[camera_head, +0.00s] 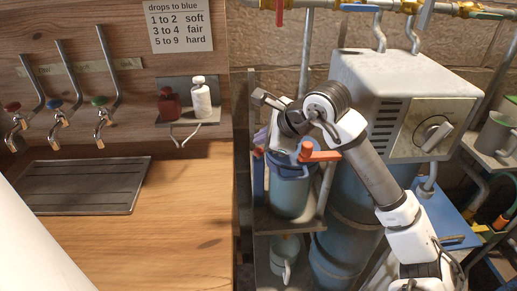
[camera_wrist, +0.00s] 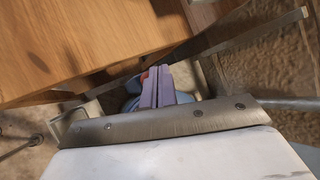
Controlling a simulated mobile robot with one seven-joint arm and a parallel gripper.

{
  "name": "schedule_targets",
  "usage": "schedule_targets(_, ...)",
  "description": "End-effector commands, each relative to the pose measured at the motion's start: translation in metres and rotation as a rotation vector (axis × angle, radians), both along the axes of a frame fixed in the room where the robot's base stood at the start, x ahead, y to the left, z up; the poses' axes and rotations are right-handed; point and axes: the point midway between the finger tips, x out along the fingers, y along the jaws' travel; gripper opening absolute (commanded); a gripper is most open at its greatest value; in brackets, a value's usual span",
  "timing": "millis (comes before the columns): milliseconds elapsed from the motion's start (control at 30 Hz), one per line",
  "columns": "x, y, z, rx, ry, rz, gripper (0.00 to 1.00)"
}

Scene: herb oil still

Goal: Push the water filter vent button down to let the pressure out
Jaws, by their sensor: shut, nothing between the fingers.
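The water filter (camera_head: 289,192) is a blue cylinder with a darker blue cap, standing on a shelf right of the wooden counter. My gripper (camera_head: 262,140) is over the left part of its cap, with its purple fingers shut and empty. In the wrist view the fingers (camera_wrist: 157,86) point down past the counter edge, with the blue of the filter (camera_wrist: 132,86) partly behind them. A small red part (camera_wrist: 144,76) shows just beside the fingertips; I cannot tell whether it is the vent button or whether they touch it.
An orange-red lever (camera_head: 318,153) sticks out at the right of the cap. The wooden counter (camera_head: 185,225) edge is close on the left. A grey metal box (camera_head: 405,85) stands behind my arm. A jug (camera_head: 284,256) sits on the shelf below.

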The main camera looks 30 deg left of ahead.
Motion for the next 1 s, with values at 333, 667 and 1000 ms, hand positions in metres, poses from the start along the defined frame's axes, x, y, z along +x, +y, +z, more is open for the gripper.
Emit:
schedule_targets(333,0.0,0.0,0.0,0.0,0.0,0.0,0.0)
schedule_targets(667,0.0,0.0,-0.0008,0.0,0.0,0.0,0.0)
schedule_targets(1000,0.0001,0.0,-0.0096,-0.001,0.0,-0.001,0.0)
